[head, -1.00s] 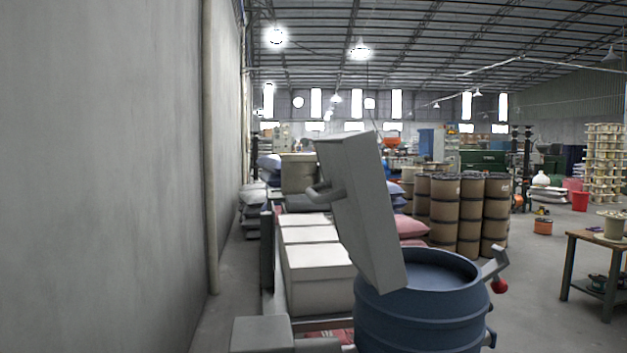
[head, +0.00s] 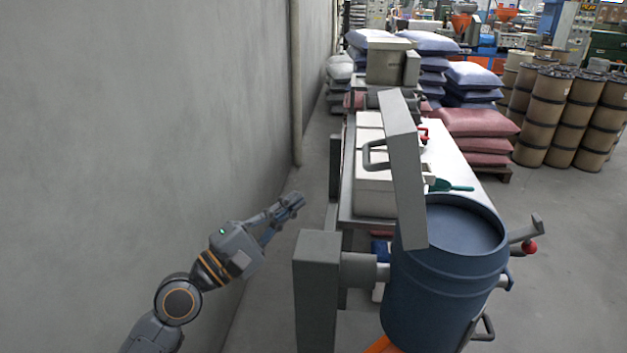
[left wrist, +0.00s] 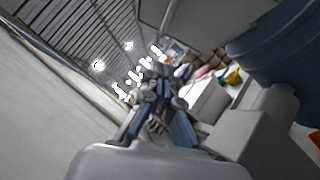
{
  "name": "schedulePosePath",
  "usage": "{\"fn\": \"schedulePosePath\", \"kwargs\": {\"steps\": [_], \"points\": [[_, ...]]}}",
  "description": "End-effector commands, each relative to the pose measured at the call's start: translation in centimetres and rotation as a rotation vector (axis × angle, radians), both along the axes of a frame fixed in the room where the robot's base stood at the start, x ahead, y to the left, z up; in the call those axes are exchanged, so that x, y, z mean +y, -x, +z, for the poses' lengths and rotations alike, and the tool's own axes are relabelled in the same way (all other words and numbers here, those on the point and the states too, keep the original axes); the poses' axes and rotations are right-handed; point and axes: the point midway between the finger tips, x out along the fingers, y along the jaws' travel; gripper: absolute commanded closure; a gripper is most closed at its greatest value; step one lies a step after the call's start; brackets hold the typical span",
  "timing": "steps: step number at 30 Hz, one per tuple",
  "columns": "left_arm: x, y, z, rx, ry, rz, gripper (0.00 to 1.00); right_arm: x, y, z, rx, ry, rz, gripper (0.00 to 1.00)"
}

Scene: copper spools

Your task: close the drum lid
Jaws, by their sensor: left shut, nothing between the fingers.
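The blue drum (head: 440,280) stands at the lower right of the head view, held at its side by a grey mount. Its grey lid (head: 408,185) stands up, open, at the drum's left rim, with a bar handle (head: 374,156) on its left face. A latch with a red knob (head: 528,245) sticks out on the drum's right. My left gripper (head: 291,202) is shut and empty, left of the lid and apart from it. In the left wrist view the fingers (left wrist: 158,97) show, with the drum (left wrist: 285,50) at upper right. My right gripper is not in view.
A grey post (head: 317,290) stands between my left arm and the drum. Behind the lid, a table (head: 450,160) bears white boxes and a green scoop (head: 452,186). A bare wall (head: 150,120) runs close along the left. Floor is clear right of the drum.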

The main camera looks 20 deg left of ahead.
Motion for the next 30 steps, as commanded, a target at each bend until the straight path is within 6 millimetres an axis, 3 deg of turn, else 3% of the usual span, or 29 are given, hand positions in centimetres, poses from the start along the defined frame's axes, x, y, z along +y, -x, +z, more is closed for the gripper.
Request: {"fn": "schedulePosePath", "kwargs": {"steps": [3, 12, 19, 30], "points": [[-1.0, -2.0, 1.5, -0.003, 0.002, -0.001, 1.0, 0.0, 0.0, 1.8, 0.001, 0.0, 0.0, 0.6], [-3.7, -7.4, 3.2, -0.002, -0.002, -0.001, 1.0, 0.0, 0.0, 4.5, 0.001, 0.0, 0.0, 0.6], [-6.4, -8.1, 4.4, 0.002, -0.002, -0.002, 1.0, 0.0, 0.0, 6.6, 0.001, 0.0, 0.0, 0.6], [-7.1, -8.2, 4.4, 0.0, -0.005, -0.001, 1.0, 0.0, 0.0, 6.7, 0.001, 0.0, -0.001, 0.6]]}}
